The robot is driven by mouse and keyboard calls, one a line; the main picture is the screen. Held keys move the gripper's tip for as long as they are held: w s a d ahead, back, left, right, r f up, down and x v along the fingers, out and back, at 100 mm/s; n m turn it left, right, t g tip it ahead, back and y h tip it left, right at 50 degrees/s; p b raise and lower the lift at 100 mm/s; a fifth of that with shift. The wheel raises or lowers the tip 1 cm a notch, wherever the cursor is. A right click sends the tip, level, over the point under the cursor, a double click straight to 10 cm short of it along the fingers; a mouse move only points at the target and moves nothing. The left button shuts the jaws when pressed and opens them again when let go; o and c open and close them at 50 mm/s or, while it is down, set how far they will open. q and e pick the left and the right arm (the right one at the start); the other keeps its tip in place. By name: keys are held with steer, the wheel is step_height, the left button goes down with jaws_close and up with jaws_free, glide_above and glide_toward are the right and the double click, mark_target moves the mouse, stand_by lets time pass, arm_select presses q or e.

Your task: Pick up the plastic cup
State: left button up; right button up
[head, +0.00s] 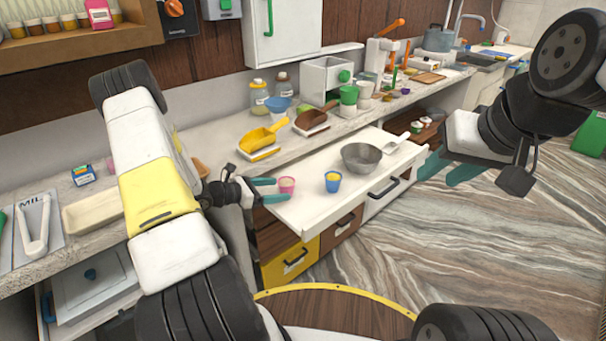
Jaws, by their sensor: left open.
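A small pink cup (287,185) stands upright on the white pull-out shelf (320,212), near its left edge. A blue cup (332,182) with yellow contents stands to its right. I cannot tell from looks alone which one is the plastic cup. My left gripper (276,190) is open, with its teal fingertips at the left side of the pink cup; I cannot tell whether they touch it. My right gripper (450,170) hangs at the right, away from both cups; its teal fingers are partly hidden by its own wrist.
A grey metal bowl (361,158) and a white scoop (395,142) sit further right on the shelf. Drawers are below the shelf. The shelf's front right is clear.

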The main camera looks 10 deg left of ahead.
mark_target(294, 193)
arm_select(q)
steer(key=x, duration=0.7)
steer(key=shift+w+d, duration=0.15)
steer(key=shift+w, duration=0.2)
steer(key=c, duration=1.5)
